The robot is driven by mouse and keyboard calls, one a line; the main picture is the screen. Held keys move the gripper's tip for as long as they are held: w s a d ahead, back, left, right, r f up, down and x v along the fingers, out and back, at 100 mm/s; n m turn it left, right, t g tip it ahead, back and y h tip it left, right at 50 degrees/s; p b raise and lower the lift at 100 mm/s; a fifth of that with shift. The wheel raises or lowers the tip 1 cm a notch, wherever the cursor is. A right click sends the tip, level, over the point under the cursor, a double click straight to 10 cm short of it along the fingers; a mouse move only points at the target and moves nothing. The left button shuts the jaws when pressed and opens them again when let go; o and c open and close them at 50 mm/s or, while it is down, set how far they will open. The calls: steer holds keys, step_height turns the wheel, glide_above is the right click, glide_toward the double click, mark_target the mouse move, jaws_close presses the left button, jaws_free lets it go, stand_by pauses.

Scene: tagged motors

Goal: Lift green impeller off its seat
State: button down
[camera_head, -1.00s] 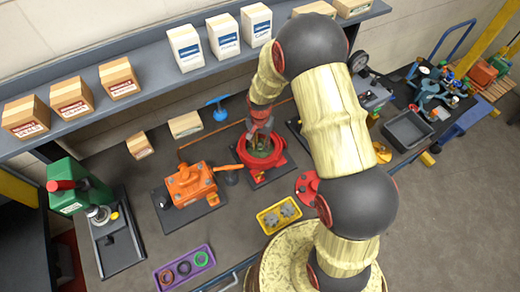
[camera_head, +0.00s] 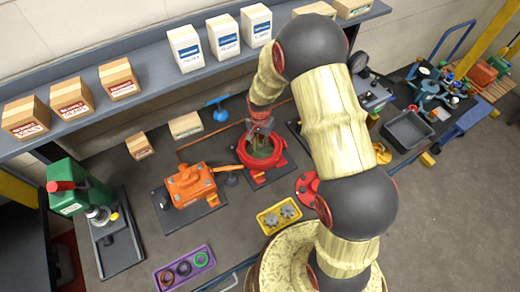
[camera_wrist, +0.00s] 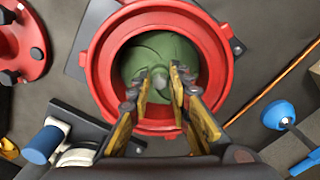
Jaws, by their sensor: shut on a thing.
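The green impeller (camera_wrist: 150,52) sits inside the round red housing (camera_wrist: 95,62) in the wrist view, with its vanes facing up. In the head view the red housing (camera_head: 279,160) stands on a dark plate at the middle of the bench, and a little green shows inside it. My gripper (camera_wrist: 168,88) reaches down into the housing, its fingers on either side of the impeller's centre. It is shut on the impeller's hub, which the fingers partly hide. I cannot tell whether the impeller touches its seat.
An orange motor (camera_head: 190,184) stands left of the housing. A yellow tray (camera_head: 268,222) with grey gears lies in front. A red round cover (camera_head: 306,187) lies to the right. A blue-knobbed tool (camera_wrist: 278,115) is beside the housing. A purple tray (camera_head: 183,268) holds rings.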

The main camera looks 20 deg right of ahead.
step_height(320, 180, up, 9)
steer(key=shift+r, duration=0.15)
step_height(320, 180, up, 4)
steer(key=shift+f+p, duration=0.1)
steer(key=shift+p, duration=0.7)
